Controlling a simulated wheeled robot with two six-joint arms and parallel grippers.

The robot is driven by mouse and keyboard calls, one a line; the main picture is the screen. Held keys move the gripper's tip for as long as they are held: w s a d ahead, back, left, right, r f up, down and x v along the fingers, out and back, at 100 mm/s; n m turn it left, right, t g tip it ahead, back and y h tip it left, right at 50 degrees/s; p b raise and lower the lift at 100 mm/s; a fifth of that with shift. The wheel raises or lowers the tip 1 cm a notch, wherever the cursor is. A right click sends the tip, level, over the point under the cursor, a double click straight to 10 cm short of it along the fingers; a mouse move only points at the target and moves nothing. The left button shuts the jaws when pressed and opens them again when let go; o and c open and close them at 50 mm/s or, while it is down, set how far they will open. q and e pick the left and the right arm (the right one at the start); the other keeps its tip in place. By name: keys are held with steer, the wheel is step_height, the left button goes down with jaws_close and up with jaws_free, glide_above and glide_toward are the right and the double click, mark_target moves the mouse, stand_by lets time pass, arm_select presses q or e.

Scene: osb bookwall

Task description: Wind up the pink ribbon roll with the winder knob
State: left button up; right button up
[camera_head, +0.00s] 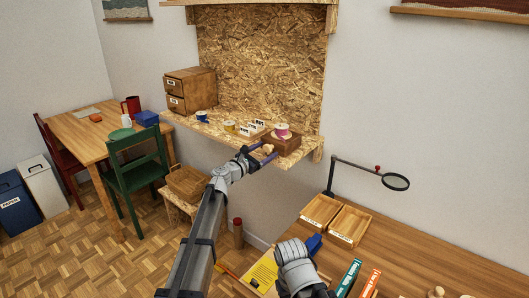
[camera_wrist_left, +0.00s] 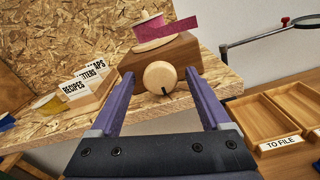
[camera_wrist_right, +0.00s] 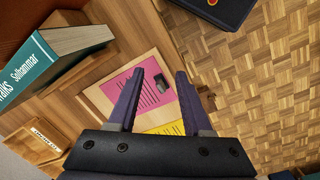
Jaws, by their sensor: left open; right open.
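The pink ribbon roll (camera_head: 282,131) sits on top of a brown wooden winder box (camera_head: 284,144) on the OSB shelf. In the left wrist view the roll (camera_wrist_left: 150,31) has a strip of pink ribbon (camera_wrist_left: 184,27) reaching to the right. The round pale winder knob (camera_wrist_left: 159,77) is on the front of the box and has a dark mark. My left gripper (camera_wrist_left: 156,84) is open, its fingers on either side of the knob; contact cannot be told. My right gripper (camera_wrist_right: 158,76) is open and empty above papers on the desk.
A card box (camera_wrist_left: 80,94) with labelled dividers and a yellow roll (camera_wrist_left: 48,104) stand left of the winder. Wooden trays (camera_head: 348,226) and a magnifier (camera_head: 396,181) are on the desk at right. A teal book (camera_wrist_right: 50,62) lies near my right gripper.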

arm_select(q)
steer(key=shift+c, duration=0.3)
jaws_close()
steer(key=shift+m, duration=2.2)
steer(key=shift+o, duration=0.3)
jaws_free()
